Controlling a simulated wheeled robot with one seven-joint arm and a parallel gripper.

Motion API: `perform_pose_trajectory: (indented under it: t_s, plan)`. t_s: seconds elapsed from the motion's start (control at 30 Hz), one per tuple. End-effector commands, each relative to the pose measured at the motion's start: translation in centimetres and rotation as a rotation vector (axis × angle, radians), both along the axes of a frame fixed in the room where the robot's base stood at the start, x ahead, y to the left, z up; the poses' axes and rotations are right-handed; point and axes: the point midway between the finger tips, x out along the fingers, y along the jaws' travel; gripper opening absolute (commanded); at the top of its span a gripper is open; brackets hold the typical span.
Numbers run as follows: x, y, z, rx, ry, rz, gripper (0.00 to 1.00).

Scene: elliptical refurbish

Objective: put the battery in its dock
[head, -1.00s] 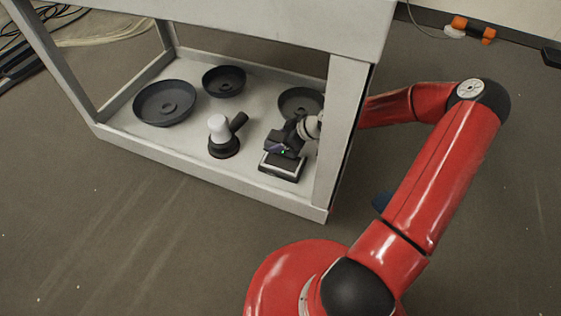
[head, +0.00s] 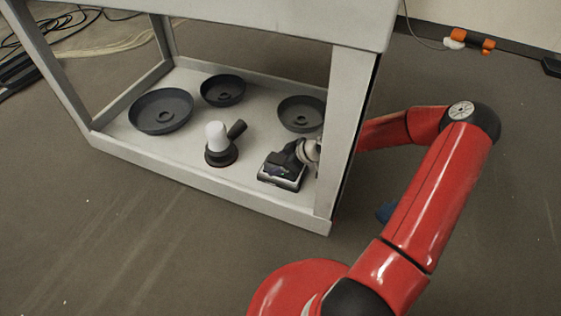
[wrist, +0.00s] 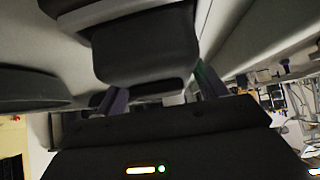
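In the head view my gripper (head: 283,170) is low inside the frame's right end, over a dark box with a light rim (head: 281,184) on the shelf floor. The gripper hides most of that box. In the wrist view the two fingers (wrist: 162,92) are apart, with a dark block (wrist: 147,50) showing between and beyond their tips. I cannot tell whether they press on it. I cannot tell the battery from its dock in these views.
A white-topped tool with a black handle (head: 219,144) stands left of the gripper. Dark dishes (head: 160,111), (head: 222,89), (head: 301,113) lie farther back. The corner post (head: 343,140) stands close on the gripper's right, and the upper panel (head: 250,22) is overhead.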

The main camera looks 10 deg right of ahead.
Motion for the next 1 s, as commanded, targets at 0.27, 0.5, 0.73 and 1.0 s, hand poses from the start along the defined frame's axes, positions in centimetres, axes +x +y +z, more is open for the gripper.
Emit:
perform_pose_trajectory:
  t_s: [0.27, 0.5, 0.73, 1.0]
  plan:
    - [0.0, 0.0, 0.0, 0.0, 0.0, 0.0, 0.85]
    - [-0.2, -0.5, 1.0, 0.0, -0.001, -0.002, 0.85]
    - [-2.2, -3.2, 4.3, -0.001, -0.001, -0.006, 0.85]
    - [-4.3, -6.0, 7.8, 0.0, -0.001, -0.002, 0.85]
